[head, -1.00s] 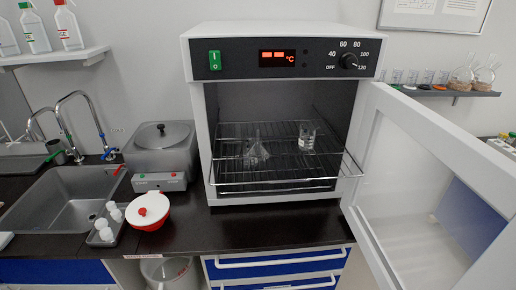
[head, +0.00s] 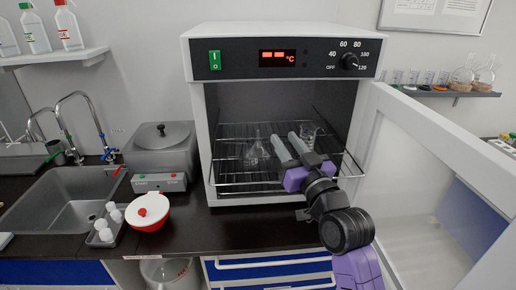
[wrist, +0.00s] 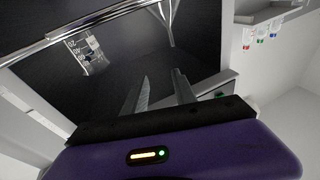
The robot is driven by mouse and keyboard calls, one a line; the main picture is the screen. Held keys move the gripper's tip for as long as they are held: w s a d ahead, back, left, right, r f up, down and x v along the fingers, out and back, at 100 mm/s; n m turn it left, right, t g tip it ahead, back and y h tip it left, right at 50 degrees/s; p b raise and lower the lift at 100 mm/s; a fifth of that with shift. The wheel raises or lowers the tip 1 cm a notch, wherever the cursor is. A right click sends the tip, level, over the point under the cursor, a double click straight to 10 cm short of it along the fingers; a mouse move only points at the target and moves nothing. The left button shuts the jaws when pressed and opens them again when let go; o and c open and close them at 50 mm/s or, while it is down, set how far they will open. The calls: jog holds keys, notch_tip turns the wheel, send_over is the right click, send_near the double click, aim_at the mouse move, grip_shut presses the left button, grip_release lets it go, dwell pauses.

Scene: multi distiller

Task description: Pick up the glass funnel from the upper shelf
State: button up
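The clear glass funnel (head: 256,152) stands on a wire shelf (head: 232,176) inside the open oven, left of my gripper in the head view. My gripper (head: 283,137) reaches into the oven opening from the front right. Its two grey fingers are apart, with nothing seen between them, and the left finger is close to the funnel's right side. I cannot tell whether they touch. In the wrist view the two fingers (wrist: 160,85) also stand apart.
A glass beaker (head: 311,131) stands behind and right of my fingers, partly hidden; its markings show in the wrist view (wrist: 86,52). The open oven door (head: 425,170) is at the right.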

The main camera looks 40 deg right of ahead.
aim_at(258, 141)
jog(key=shift+w+d+r+n+y, duration=0.1)
jog(key=shift+w+n+y, duration=0.4)
jog(key=shift+w, duration=0.5)
jog(key=shift+n+g+y, duration=0.4)
jog(key=shift+g+y, duration=0.4)
jog(key=shift+y, duration=0.1)
jog(key=f, duration=0.1)
jog(key=w+a+f, duration=0.1)
jog(key=f, duration=0.2)
jog(key=shift+w+a, duration=0.15)
jog(key=shift+a, duration=0.05)
jog(key=w+p, duration=0.1)
jog(key=w, duration=0.1)
jog(key=w+p, duration=0.1)
jog(key=w, duration=0.3)
jog(key=shift+w+d+r+p, duration=0.2)
jog(key=shift+w+d+p, duration=0.05)
jog(key=shift+d+p, duration=0.15)
jog(key=shift+w+d+f, duration=0.1)
jog(key=shift+w, duration=0.4)
grip_shut()
jog(key=shift+f, duration=0.1)
